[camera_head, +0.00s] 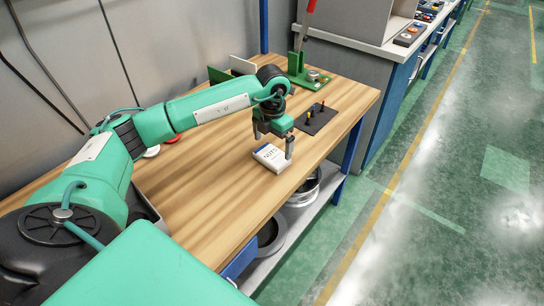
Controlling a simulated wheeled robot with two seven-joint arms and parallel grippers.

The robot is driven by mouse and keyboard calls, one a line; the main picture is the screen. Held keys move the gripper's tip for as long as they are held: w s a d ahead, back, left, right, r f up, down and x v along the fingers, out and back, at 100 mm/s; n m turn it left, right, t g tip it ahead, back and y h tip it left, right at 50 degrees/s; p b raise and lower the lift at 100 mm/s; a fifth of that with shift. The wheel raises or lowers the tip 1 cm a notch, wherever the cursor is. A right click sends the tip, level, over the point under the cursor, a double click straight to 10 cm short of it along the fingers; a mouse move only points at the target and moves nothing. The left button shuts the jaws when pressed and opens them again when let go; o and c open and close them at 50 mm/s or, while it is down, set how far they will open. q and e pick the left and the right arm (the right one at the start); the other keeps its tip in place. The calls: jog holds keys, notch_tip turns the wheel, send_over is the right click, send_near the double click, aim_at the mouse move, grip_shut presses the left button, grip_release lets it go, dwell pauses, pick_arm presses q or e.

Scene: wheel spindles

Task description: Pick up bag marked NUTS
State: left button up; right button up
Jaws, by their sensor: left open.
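A small white bag (269,158) with dark lettering and a blue edge lies on the wooden bench (200,205), close to the bench's right edge. The lettering is small but appears to read NUTS. My left arm reaches in from the left over the bench. My left gripper (274,145) points down right at the bag, with its fingers apart. One finger is beside the bag's right side and the other is near its far left side. I cannot tell whether the fingers touch it. My right gripper does not show.
A dark plate (316,119) with upright pegs lies beyond the gripper. A green fixture with a red lever (299,69) stands at the back. Metal wheel rims (304,190) sit on the shelf below. A grey cabinet (372,75) stands behind the bench, and open floor lies right.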

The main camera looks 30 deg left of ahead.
aim_at(272, 154)
pick_arm(q)
notch_tip(272, 154, down, 4)
jog(key=shift+s+r+p, duration=0.1)
jog(key=shift+r+p, duration=0.05)
jog(key=shift+p, duration=0.2)
jog(key=shift+f, duration=0.45)
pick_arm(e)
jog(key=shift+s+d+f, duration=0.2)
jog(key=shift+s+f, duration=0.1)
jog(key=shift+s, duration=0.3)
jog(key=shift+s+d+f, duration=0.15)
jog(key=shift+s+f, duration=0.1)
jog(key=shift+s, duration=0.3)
pick_arm(q)
jog(key=c, duration=0.7)
jog(key=shift+o, duration=0.2)
jog(key=shift+r, duration=0.2)
